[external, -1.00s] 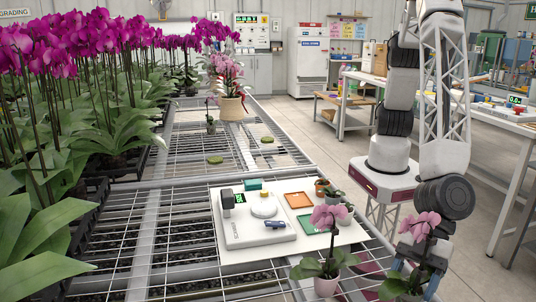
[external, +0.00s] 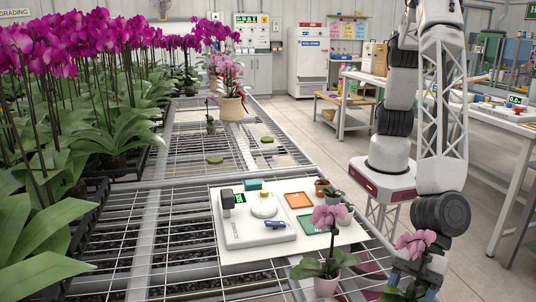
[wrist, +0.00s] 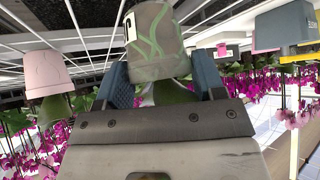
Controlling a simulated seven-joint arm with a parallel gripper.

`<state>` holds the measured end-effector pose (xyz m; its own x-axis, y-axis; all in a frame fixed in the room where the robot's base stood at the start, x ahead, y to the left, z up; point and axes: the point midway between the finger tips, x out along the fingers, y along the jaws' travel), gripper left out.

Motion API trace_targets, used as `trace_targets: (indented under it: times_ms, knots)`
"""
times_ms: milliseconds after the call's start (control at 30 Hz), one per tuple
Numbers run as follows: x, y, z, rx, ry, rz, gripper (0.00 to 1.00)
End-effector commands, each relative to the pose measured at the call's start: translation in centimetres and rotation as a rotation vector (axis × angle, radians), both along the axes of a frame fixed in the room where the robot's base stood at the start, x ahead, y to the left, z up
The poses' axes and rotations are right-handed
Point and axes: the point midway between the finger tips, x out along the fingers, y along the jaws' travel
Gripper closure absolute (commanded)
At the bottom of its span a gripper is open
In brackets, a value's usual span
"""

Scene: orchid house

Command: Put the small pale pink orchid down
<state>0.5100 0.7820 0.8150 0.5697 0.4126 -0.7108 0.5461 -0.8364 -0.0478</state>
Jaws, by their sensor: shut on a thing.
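The small pale pink orchid (external: 415,243) is at the lower right of the external view, with green leaves low in the frame; its pot is cut off or hidden there. In the wrist view its grey pot with green streaks (wrist: 155,40) appears upside down between the blue fingers of my gripper (wrist: 162,82). My gripper is shut on this pot and holds it beyond the right front edge of the bench. Whether the pot's base touches anything cannot be seen.
Another pink orchid in a pale pink pot (external: 326,287) stands close to the left; that pot also shows in the wrist view (wrist: 45,75). A white board carries a scale (external: 258,238), an orange tray (external: 299,198), a green tray (external: 313,221) and small pots. Tall magenta orchids fill the left.

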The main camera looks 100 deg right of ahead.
Motion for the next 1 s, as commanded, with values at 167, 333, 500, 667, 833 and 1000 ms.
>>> trace_targets:
  times_ms: [167, 333, 500, 667, 833, 1000]
  knots:
    - [0.00, -0.01, -0.06, 0.000, 0.000, 0.000, 0.72]
    - [0.00, -0.01, -0.29, 0.000, 0.000, 0.000, 0.30]
    - [-0.01, -0.01, -0.28, 0.000, 0.000, 0.000, 0.12]
    - [0.00, -0.02, -0.28, 0.000, 0.000, 0.000, 0.12]
    - [-0.01, -0.01, -0.06, 0.000, 0.000, 0.000, 0.12]
    - [-0.55, -0.38, 0.66, 0.000, 0.000, 0.000, 0.12]
